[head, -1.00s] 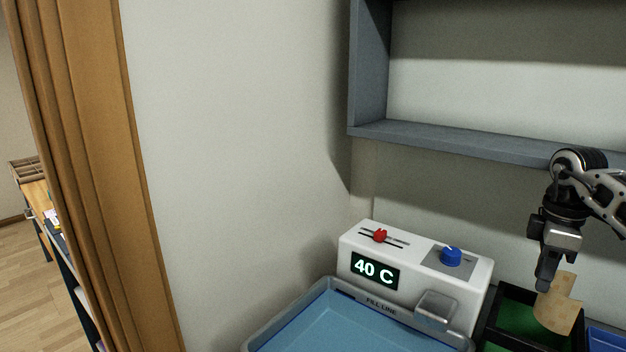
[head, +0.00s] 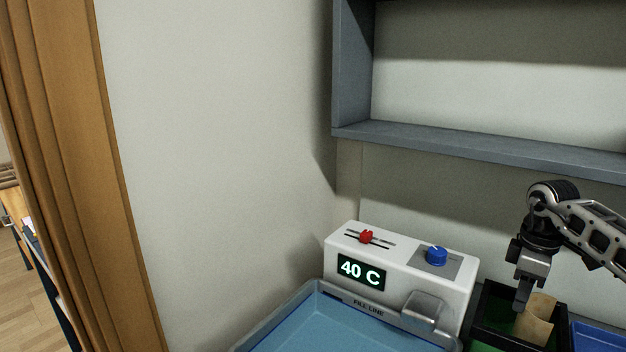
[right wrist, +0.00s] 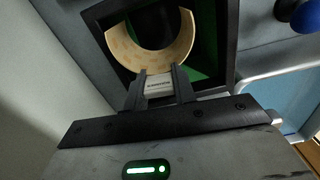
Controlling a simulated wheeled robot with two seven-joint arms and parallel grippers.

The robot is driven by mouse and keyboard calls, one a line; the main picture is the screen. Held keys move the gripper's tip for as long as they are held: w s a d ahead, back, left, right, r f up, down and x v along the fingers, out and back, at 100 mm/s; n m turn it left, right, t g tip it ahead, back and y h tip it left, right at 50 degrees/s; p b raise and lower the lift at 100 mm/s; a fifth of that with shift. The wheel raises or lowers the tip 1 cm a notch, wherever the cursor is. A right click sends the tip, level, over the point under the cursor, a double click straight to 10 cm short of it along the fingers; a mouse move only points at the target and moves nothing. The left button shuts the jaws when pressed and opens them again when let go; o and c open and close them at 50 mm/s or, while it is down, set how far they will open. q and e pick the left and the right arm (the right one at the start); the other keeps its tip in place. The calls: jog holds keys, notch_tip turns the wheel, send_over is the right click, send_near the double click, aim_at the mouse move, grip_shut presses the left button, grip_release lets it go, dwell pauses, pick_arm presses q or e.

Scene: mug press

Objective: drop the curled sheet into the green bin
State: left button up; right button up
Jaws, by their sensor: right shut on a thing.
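The curled sheet (head: 534,321) is tan and bent into an open arc. My right gripper (head: 522,303) is shut on its edge and holds it at the mouth of the green bin (head: 494,298), which has a black rim and green inside. In the right wrist view the curled sheet (right wrist: 152,58) shows as a C-shaped band beyond the fingertips (right wrist: 158,84) of my right gripper, over the green bin (right wrist: 222,40). The lower part of the sheet is hidden by the bin's front wall in the head view. My left gripper is not in view.
A white heater unit (head: 402,262) reading 40 C stands left of the bin, behind a blue water tray (head: 330,325). A blue bin (head: 596,338) adjoins the green one on the right. A grey wall shelf (head: 480,145) hangs above.

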jog(key=o, duration=1.1)
jog(key=shift+c, duration=0.2)
notch_tip(320, 180, up, 8)
jog(key=shift+f+b, duration=0.25)
jog(key=shift+b, duration=0.25)
